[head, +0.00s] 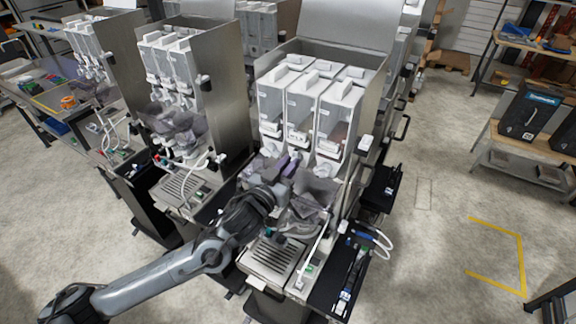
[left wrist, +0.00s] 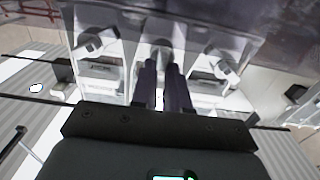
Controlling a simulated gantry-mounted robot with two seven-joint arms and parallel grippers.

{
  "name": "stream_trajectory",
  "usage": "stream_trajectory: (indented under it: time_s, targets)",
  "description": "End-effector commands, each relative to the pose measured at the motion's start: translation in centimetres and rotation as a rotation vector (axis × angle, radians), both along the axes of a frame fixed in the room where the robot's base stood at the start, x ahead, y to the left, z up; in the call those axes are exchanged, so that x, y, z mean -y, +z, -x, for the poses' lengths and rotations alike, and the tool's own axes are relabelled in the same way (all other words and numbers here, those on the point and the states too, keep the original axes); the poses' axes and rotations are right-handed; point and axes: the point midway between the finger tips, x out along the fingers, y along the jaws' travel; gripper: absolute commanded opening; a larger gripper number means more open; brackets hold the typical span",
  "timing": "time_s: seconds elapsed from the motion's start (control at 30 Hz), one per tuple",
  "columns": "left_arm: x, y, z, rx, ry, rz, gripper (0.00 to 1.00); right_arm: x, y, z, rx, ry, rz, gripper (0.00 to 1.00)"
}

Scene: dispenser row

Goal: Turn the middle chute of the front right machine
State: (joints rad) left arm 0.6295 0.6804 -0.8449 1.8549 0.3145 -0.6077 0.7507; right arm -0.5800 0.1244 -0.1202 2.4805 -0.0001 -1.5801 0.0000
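The front right machine (head: 368,100) has a row of clear-fronted dispensers with white chutes below. Its middle chute (head: 297,140) is partly hidden behind my left gripper (head: 292,162). In the left wrist view, the middle chute (left wrist: 157,46) lies straight ahead between a left chute (left wrist: 92,42) and a right chute (left wrist: 222,66). My left gripper's two dark purple fingers (left wrist: 161,66) reach up to the middle chute. A narrow gap shows between them, but I cannot tell whether they grip the chute. My right gripper is not in view.
A metal drip tray (head: 272,258) lies below my left wrist. A dark side shelf (head: 345,280) with cables and small items is at its right. A second machine (head: 215,85) stands close on the left. The floor to the right is mostly clear.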

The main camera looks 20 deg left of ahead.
Motion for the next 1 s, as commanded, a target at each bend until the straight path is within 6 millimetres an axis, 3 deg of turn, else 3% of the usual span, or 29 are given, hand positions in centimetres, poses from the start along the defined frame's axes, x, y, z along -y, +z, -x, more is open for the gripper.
stream_trajectory:
  time_s: [0.1,0.57,1.0]
  targets:
    - [0.0,0.0,0.0,0.0,0.0,0.0,0.0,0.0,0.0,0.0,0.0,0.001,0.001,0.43]
    - [0.0,-0.1,0.0,0.011,0.001,-0.06,0.0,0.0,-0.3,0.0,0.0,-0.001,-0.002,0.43]
    - [0.4,-0.3,0.1,0.076,0.001,-0.396,0.0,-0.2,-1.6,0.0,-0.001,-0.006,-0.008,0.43]
